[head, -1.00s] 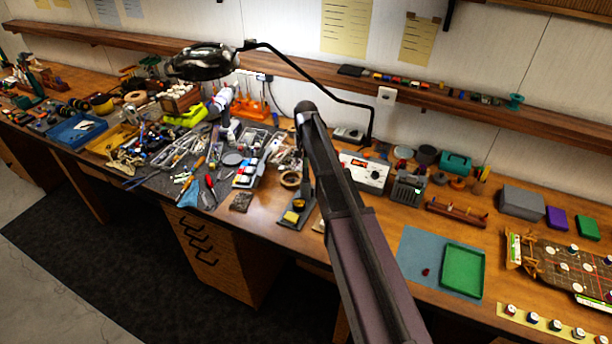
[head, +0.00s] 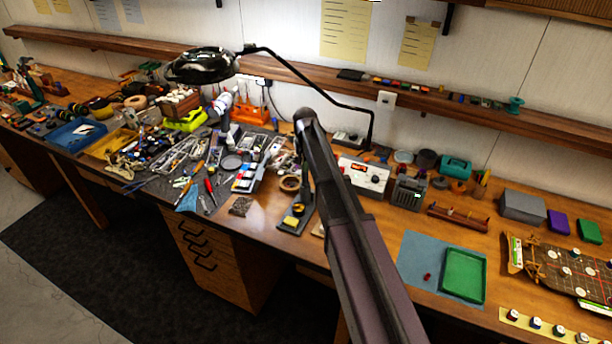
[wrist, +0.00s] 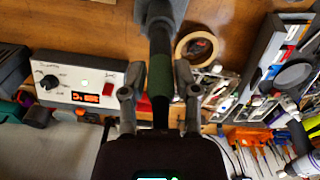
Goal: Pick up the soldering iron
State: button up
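The soldering iron (wrist: 160,80) shows in the wrist view as a dark rod with a green band, its upper end at a dark grey piece (wrist: 160,14) that looks like its holder. My gripper (wrist: 160,66) has one finger on each side of the iron, with narrow gaps between; it is open and not visibly closed on it. In the head view my arm hides the iron and my gripper. The iron's stand base (head: 295,218), with a yellow sponge, shows just left of my arm.
A white soldering station (head: 364,174) stands right of my arm, and also at left in the wrist view (wrist: 82,80). A tape roll (wrist: 197,48) lies close beside the iron. A lamp (head: 203,65) overhangs the cluttered left bench. A green tray (head: 464,275) lies at right.

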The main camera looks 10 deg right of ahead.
grip_shut()
jog(key=shift+r, duration=0.25)
notch_tip(320, 180, up, 18)
jog(key=p, duration=1.8)
jog(key=shift+f, duration=0.35)
